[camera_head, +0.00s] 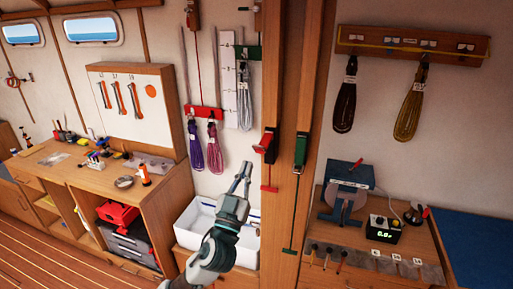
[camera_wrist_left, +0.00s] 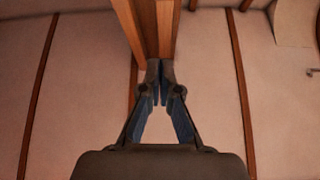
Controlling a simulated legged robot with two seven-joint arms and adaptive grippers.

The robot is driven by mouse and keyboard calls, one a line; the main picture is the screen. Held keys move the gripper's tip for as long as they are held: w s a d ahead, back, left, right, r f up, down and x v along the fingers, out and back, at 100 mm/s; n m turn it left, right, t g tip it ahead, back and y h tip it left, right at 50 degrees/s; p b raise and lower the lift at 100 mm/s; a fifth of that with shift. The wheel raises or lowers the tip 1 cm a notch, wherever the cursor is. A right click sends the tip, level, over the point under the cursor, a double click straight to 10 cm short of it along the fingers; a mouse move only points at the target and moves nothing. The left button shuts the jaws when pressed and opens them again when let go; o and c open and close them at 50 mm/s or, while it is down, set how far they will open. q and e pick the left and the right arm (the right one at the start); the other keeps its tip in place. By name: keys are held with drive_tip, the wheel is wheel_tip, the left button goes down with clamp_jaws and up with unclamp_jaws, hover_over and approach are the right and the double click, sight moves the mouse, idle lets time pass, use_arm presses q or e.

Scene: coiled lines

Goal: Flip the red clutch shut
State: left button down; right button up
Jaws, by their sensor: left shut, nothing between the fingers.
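The red clutch (camera_head: 267,144) is mounted on the wooden post in the middle of the head view, with a red line running down from it to a red crossbar. It looks like a red body with a dark part beside it; its lever's exact position is too small to tell. My left gripper (camera_head: 241,178) is shut and empty, pointing up, left of the post and a little below the clutch, apart from it in the picture. In the left wrist view the fingertips (camera_wrist_left: 161,76) meet in front of a wooden post; the clutch does not show there. My right gripper is not in view.
A green clutch (camera_head: 301,149) sits just right of the red one. Purple and pink coils (camera_head: 204,148) hang left of the post. A bench with a blue-topped winder (camera_head: 349,173) stands at the right.

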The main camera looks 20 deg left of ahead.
sight(257, 146)
use_arm(q)
drive_tip(key=shift+y, duration=0.3)
drive_tip(key=w+p, duration=0.1)
drive_tip(key=w, duration=0.2)
drive_tip(key=w+r+p, duration=0.1)
drive_tip(key=w, duration=0.2)
drive_tip(key=w+r+p, duration=0.1)
drive_tip(key=w, duration=0.2)
drive_tip(key=shift+w+d+r+p, duration=0.15)
drive_tip(key=shift+w+p, duration=0.1)
drive_tip(key=shift+p, duration=0.15)
drive_tip(key=shift+a+f, duration=0.25)
drive_tip(key=shift+f, duration=0.3)
drive_tip(key=shift+d, duration=0.1)
